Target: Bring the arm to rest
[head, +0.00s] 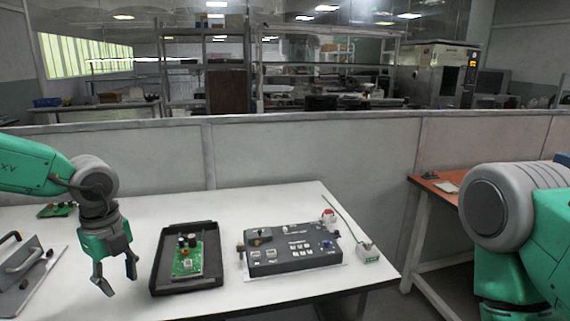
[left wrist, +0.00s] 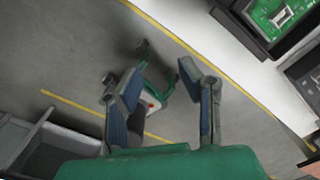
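My left gripper (head: 117,279) hangs over the front left part of the white table, left of the black tray, with its fingers apart and nothing between them. It also shows in the left wrist view (left wrist: 160,88), fingers apart above the floor past the table edge. My right arm (head: 510,220) shows at the right of the head view; its gripper is out of frame.
A black tray (head: 160,262) holding a green circuit board (head: 187,262) lies on the white table (head: 150,225). A dark control box (head: 290,252) stands right of it. A grey handled fixture (head: 28,275) is at left. A low partition (head: 310,160) stands behind.

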